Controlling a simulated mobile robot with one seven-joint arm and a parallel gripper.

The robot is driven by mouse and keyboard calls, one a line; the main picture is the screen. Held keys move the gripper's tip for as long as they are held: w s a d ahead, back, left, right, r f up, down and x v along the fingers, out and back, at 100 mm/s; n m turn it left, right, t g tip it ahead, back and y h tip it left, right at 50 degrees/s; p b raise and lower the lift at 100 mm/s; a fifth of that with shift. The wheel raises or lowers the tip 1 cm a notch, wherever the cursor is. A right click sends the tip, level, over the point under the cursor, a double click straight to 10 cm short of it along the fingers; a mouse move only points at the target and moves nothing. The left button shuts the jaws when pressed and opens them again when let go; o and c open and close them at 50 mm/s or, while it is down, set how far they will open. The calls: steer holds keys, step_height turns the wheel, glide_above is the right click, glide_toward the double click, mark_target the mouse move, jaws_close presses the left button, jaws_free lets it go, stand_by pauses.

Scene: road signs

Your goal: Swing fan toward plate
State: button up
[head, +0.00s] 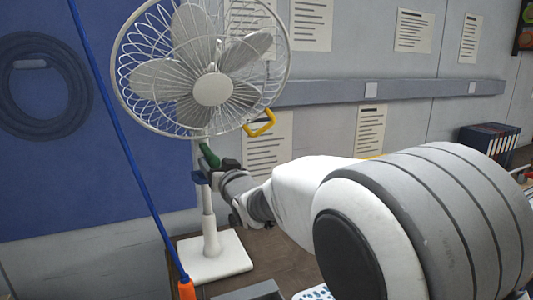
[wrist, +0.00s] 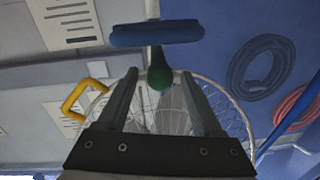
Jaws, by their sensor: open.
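A white fan (head: 213,90) with a round wire cage stands upright on a square base, its face turned towards the head camera. A yellow handle (head: 259,123) sticks out from the cage's lower right; it also shows in the wrist view (wrist: 84,98). A green knob (head: 209,155) sits below the cage, above a blue piece on the pole. My gripper (head: 216,170) is open at the knob. In the wrist view the knob (wrist: 160,76) lies between the fingertips; contact cannot be told. A white, blue-patterned thing (head: 315,292), possibly the plate, is mostly hidden by my arm.
A blue pole with an orange end (head: 186,289) slants past the fan's left. A grey tray edge (head: 253,291) lies in front of the base. Dark binders (head: 489,138) stand at far right. The wall behind carries papers and a hose coil (head: 40,90).

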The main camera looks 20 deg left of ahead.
steer(key=shift+p+x, duration=0.45)
steer(key=shift+x, duration=1.9)
jaws_close()
